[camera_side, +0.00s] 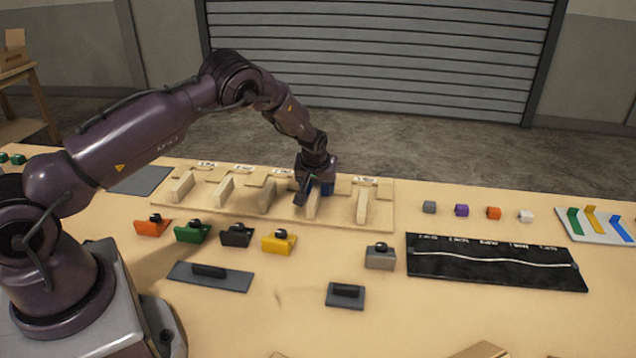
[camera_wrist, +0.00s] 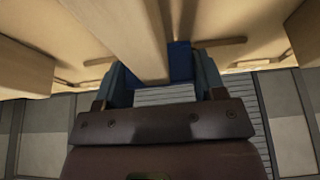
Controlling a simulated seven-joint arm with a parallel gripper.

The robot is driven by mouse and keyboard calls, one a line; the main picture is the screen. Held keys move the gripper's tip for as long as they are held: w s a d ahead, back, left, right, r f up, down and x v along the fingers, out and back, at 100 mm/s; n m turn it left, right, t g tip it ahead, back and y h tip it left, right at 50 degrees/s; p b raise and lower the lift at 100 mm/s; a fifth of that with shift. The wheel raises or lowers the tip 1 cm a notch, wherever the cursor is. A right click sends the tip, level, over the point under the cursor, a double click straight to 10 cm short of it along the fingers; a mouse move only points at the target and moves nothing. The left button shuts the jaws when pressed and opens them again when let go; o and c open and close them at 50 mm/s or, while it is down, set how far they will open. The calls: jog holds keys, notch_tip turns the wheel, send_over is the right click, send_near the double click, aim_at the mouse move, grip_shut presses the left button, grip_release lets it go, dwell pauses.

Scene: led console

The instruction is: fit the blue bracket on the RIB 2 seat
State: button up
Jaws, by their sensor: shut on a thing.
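The blue bracket (camera_side: 327,188) is in my gripper (camera_side: 308,190), low over the wooden rib board (camera_side: 385,218). In the side view my gripper is at the second rib from the right (camera_side: 313,206) and hides most of the bracket. In the wrist view the jaws (camera_wrist: 163,88) are shut on the bracket (camera_wrist: 180,62), with a wooden rib (camera_wrist: 135,35) running between them. Blue shows on both sides of that rib. I cannot tell whether the bracket is fully seated. The small rib labels are unreadable, so I cannot tell which rib is RIB 2.
A black panel with a white line (camera_side: 495,262) lies at right. Other ribs stand close on both sides of my gripper.

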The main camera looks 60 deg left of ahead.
jog(key=o, duration=1)
jog(key=shift+o, duration=0.2)
jog(key=shift+r, duration=0.1)
jog(key=v, duration=1.2)
jog(key=shift+r, duration=0.35)
jog(key=shift+s+d, duration=0.1)
